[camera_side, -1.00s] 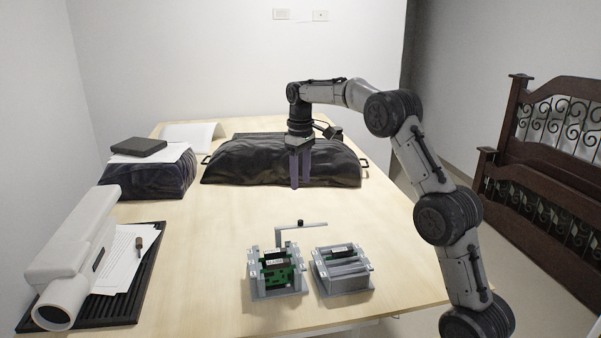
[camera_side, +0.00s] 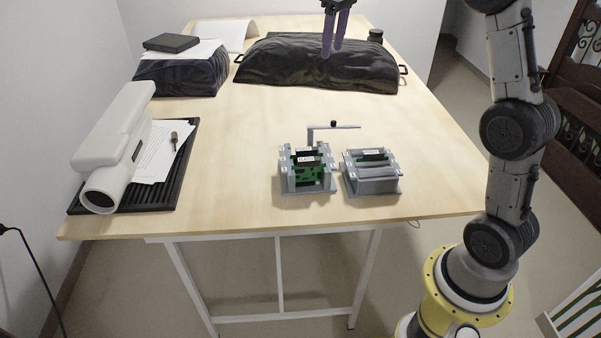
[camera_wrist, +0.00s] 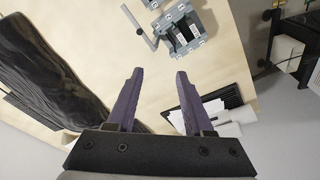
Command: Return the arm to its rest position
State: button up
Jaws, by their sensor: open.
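My gripper (camera_side: 335,45) is at the top of the side view, in front of and above the black bag at the back of the table. Its two purple fingers are apart and empty; they also show in the wrist view (camera_wrist: 158,75) with nothing between their tips. Most of the arm above the gripper is out of the side picture. Two grey fixtures stand near the front of the table. The left fixture (camera_side: 306,186) holds green boards and has an L-shaped bar behind it. The right fixture (camera_side: 372,185) has a green board toward its back.
A long black bag (camera_side: 300,65) lies at the back. A dark bundle (camera_side: 180,78) with paper and a dark flat box (camera_side: 171,42) is at back left. A white device (camera_side: 115,140) rests on a black ribbed mat (camera_side: 180,165) at left. The table's middle (camera_side: 240,125) is clear.

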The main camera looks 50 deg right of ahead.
jog(key=s+a+r+t, duration=0.1)
jog(key=s+a+r, duration=0.1)
jog(key=s+a, duration=0.45)
jog(key=s+a+r+t, duration=0.15)
jog(key=s+a, duration=0.25)
jog(key=s, duration=0.5)
jog(key=s+a+f+m+t, duration=0.1)
jog(key=s+a+f, duration=0.2)
jog(key=s+f, duration=0.9)
jog(key=shift+s+a+f+y, duration=0.25)
jog(key=shift+s+a+y, duration=0.05)
jog(key=shift+s, duration=0.15)
